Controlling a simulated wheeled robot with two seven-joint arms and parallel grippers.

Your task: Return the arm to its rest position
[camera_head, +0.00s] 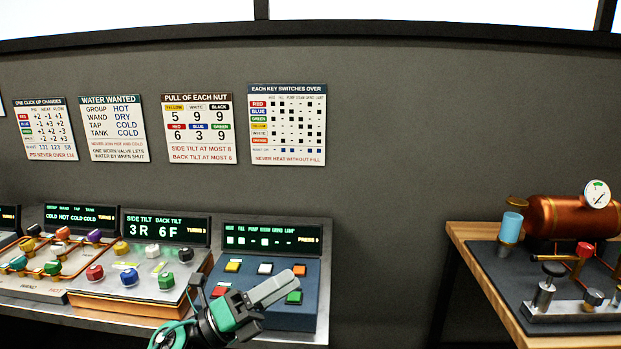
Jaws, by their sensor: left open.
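My left gripper (278,289) reaches up from the bottom of the head view. It is in front of the blue key panel (289,315) on the metal bench and hides part of its lower left. Its jaws are open with no object seen between them. Whether it touches the panel cannot be told. My right gripper does not show.
The knob panel (140,280), its display reading "3R 6F", stands left of the key panel. A valve panel (40,262) is farther left. A wooden table (465,236) at the right bears a copper boiler (560,215). A gap separates bench and table.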

